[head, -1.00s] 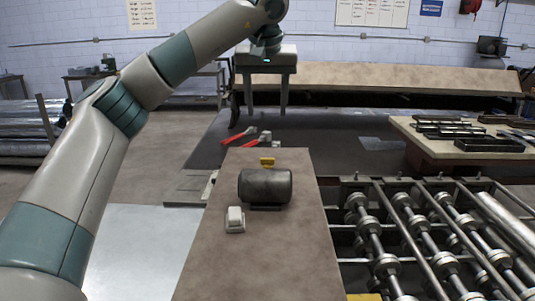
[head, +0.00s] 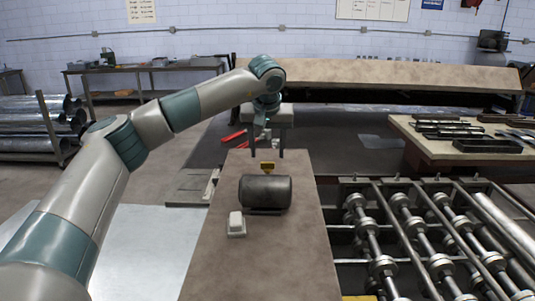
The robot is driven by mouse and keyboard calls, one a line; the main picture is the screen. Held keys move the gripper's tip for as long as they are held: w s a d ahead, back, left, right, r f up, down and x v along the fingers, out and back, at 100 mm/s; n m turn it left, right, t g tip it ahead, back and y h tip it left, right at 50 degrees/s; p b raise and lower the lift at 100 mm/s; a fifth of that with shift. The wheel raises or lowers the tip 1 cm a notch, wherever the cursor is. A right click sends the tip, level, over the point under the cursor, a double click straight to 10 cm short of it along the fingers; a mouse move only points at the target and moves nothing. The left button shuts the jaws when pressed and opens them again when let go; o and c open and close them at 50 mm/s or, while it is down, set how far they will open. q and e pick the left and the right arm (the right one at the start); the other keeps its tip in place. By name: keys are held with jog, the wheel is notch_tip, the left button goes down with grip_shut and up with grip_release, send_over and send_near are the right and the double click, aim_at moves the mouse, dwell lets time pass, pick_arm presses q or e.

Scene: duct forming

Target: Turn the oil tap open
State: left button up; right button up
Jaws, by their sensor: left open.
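A dark metal cylinder (head: 265,191) lies on its side on the long brown bench top. My right gripper is out of view.
A small white and grey box (head: 236,223) sits on the bench (head: 262,265), front left of the cylinder. A roller machine (head: 420,240) stands along the bench's right side. Red-handled tools (head: 234,138) lie beyond the bench's far end. The bench's front part is clear.

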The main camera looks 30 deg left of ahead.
aim_at(268, 169)
pick_arm(q)
jog(key=shift+p+x, duration=0.6)
jog(key=shift+x, duration=1.55)
jog(key=c, duration=1.1)
